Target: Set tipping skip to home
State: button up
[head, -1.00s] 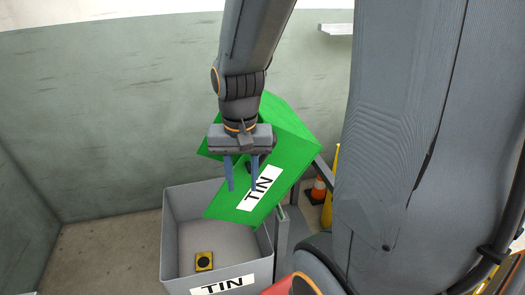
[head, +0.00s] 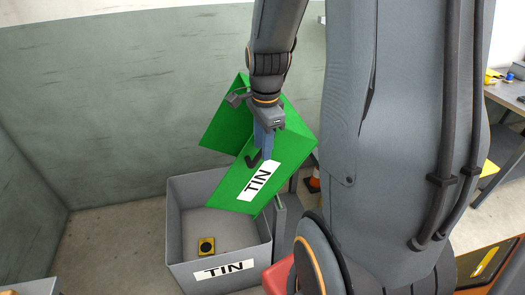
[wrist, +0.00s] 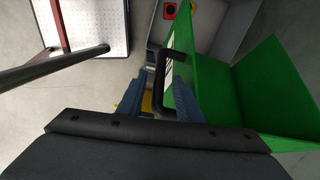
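The green tipping skip (head: 277,172) with a white TIN label is tilted over a grey bin, its label face sloping down. Its black handle (head: 252,160) sticks out beside the label. My gripper (head: 263,152) is at the handle. In the wrist view the blue fingers of my gripper (wrist: 157,98) are apart, with the black handle (wrist: 161,80) showing between them. I cannot tell whether either finger touches it. The skip's green wall (wrist: 212,85) rises close to the right finger.
A grey post (head: 280,222) stands beside the skip. An orange cone (head: 313,183) is behind. A workbench (head: 508,95) is at right.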

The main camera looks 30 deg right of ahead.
jog(key=shift+w+f, duration=0.1)
jog(key=shift+f, duration=1.3)
grip_shut()
